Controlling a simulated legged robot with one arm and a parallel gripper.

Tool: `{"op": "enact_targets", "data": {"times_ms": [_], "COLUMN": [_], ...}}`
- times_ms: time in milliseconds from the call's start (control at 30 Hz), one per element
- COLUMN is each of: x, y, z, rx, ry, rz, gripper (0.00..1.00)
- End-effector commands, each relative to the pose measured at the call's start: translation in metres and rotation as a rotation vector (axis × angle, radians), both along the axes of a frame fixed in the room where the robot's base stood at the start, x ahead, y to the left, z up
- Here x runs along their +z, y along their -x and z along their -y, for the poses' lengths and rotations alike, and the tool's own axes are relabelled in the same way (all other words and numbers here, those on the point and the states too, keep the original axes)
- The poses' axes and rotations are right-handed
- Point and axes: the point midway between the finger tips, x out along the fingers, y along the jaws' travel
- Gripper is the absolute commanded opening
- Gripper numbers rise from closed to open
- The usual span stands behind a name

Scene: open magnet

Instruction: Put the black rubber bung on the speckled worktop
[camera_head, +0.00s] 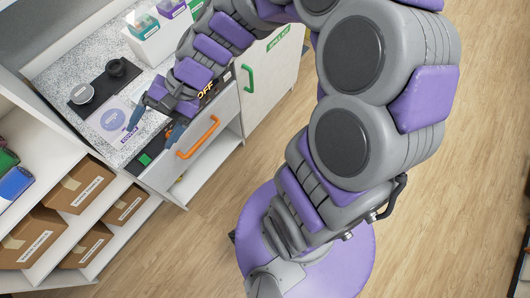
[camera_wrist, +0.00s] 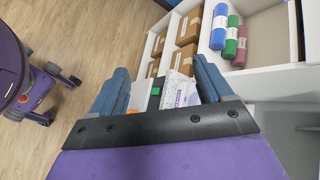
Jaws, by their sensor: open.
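A small black round piece (camera_head: 117,67), which looks like the rubber bung, sits on a dark mat (camera_head: 78,92) at the back of the speckled worktop (camera_head: 68,62) in the head view. A grey-lidded round jar (camera_head: 82,93) is beside it. My gripper (camera_head: 154,126) is over the worktop's front edge, above the drawer, nearer the front than the black piece. Its blue fingers stand apart with nothing seen held between them. In the wrist view, my gripper (camera_wrist: 164,78) shows open fingers. The bung cannot be made out there.
A white printed sheet or pack (camera_head: 112,118) lies on the worktop. The orange drawer handle (camera_head: 198,138) and green door handle (camera_head: 249,78) stick out in front. Shelves with cardboard boxes (camera_head: 80,185) are on the left.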

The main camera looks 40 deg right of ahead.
Motion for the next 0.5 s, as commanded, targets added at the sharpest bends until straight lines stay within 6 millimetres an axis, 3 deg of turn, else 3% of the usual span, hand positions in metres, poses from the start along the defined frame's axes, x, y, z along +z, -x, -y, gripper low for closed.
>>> {"op": "enact_targets", "data": {"times_ms": [100, 200, 500], "x": [-0.001, -0.005, -0.007], "y": [0.051, 0.087, 0.167], "z": [0.012, 0.033, 0.12], "rx": [0.176, 0.305, 0.565], "ry": [0.156, 0.298, 0.689], "rz": [0.067, 0.112, 0.154], "gripper": [0.79, 0.79, 0.79]}}
